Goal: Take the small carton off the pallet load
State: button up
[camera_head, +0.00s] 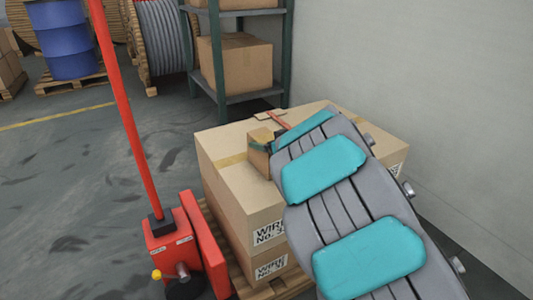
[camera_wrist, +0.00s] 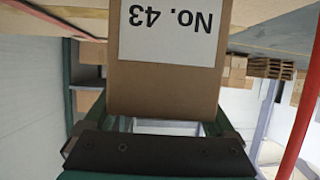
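The small carton (camera_head: 259,160) is a brown box on top of the pallet load (camera_head: 245,187), near its middle, just beyond the end of my arm. In the wrist view the small carton (camera_wrist: 165,92) fills the upper middle, with an upside-down white "No. 43" label. My gripper (camera_wrist: 168,127) is right at the carton, its dark palm below it in that picture. In the head view my grey and teal arm hides much of the load's right side.
A red pallet jack (camera_head: 170,245) with a tall handle stands left of the load. A shelf rack (camera_head: 220,75) with a carton (camera_head: 235,65) is behind. A pale wall (camera_head: 420,100) lies to the right. Open floor (camera_head: 70,190) extends left.

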jog(key=c, duration=1.2)
jog(key=shift+r, duration=0.15)
